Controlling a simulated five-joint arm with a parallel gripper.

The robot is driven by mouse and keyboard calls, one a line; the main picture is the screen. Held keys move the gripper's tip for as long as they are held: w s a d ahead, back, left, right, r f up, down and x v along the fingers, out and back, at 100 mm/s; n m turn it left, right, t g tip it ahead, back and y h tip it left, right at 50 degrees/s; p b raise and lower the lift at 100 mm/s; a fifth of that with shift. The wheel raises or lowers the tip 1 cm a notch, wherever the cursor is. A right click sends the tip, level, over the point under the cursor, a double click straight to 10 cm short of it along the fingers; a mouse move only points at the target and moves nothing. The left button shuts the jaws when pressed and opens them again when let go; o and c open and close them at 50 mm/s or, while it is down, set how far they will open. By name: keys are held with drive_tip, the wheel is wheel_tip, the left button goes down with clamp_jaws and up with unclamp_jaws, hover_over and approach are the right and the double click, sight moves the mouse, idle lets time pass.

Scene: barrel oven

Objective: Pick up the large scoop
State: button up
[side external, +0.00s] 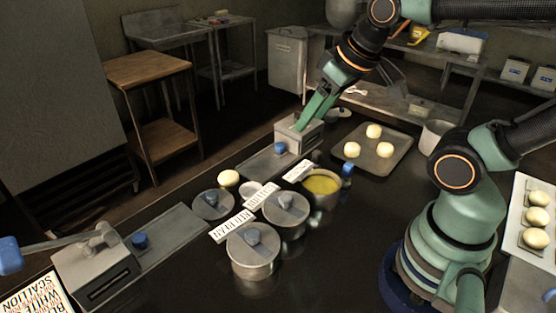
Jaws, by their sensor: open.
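My gripper (301,124) points down at the far metal box (311,138), its green fingertips at the box's top. It is open; whether it touches anything there is hard to tell. No thing is clearly recognisable as the large scoop. A long grey handle with a blue end (10,255) lies over the near metal box (88,275) at the left, far from my gripper; its other end is unclear. A small blue-topped thing (347,169) stands beside the pot of yellow liquid (322,186).
Several lidded pots (253,266) stand mid-table with white label cards (233,227) between them. A tray (385,163) with pale dough balls lies right of my gripper. A white tray (522,240) of buns is at the right edge. Dark table in front of the pots is clear.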

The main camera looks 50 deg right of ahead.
drive_tip(key=m+g, duration=0.6)
drive_tip(key=m, duration=1.3)
hover_over(317, 152)
wheel_tip(317, 152, down, 10)
drive_tip(key=f, duration=0.6)
drive_tip(key=shift+w+a+f, duration=0.1)
drive_tip(key=shift+w+a, duration=0.1)
drive_tip(key=shift+a, duration=0.05)
drive_tip(key=shift+s+d+f, duration=0.15)
drive_tip(key=shift+f, duration=1.2)
drive_tip(key=shift+s+d+f, duration=0.1)
drive_tip(key=shift+d+f, duration=0.05)
drive_tip(key=shift+f, duration=1.15)
clamp_jaws()
